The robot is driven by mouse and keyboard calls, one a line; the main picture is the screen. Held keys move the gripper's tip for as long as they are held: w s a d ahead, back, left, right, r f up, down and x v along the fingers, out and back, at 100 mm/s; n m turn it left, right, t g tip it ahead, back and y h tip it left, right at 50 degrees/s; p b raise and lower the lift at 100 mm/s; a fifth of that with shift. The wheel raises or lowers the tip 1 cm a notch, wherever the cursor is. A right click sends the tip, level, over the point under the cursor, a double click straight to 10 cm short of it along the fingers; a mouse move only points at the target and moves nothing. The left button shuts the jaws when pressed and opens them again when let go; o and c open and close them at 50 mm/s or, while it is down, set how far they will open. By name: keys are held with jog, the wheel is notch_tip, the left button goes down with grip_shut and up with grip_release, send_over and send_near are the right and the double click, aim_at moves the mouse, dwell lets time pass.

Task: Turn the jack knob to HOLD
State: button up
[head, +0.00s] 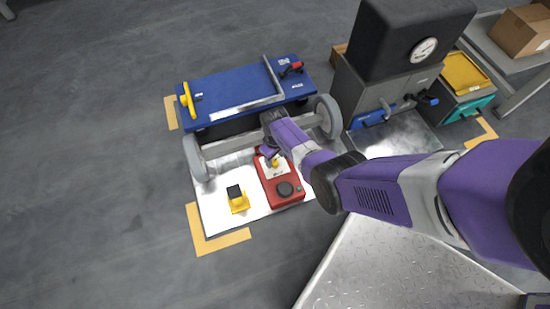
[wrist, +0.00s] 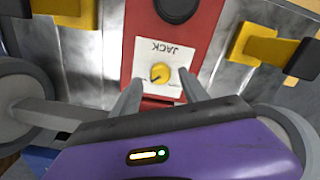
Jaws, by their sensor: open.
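The jack unit (head: 288,190) is a red box lying on a bright metal plate under the wheeled axle. Its white label reading JACK (wrist: 168,50) appears upside down in the wrist view. The small yellow jack knob (wrist: 160,72) sits on that label, with a dark mark on its lower left side; the position words are too small to read. In the head view the knob (head: 275,162) is beside my gripper (head: 269,151). In the wrist view my gripper (wrist: 157,90) is open, its fingers on either side of the knob, apart from it.
A black round knob (head: 285,188) is on the same red box. A yellow block with a black top (head: 237,198) stands to its left. The grey axle with wheels (head: 198,158) and a blue bench (head: 235,92) lie behind. A grey cabinet (head: 375,85) stands right.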

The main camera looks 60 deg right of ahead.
aim_at(275, 162)
notch_tip(275, 162, up, 5)
jog(key=shift+f+p, duration=0.1)
jog(key=shift+p, duration=1.15)
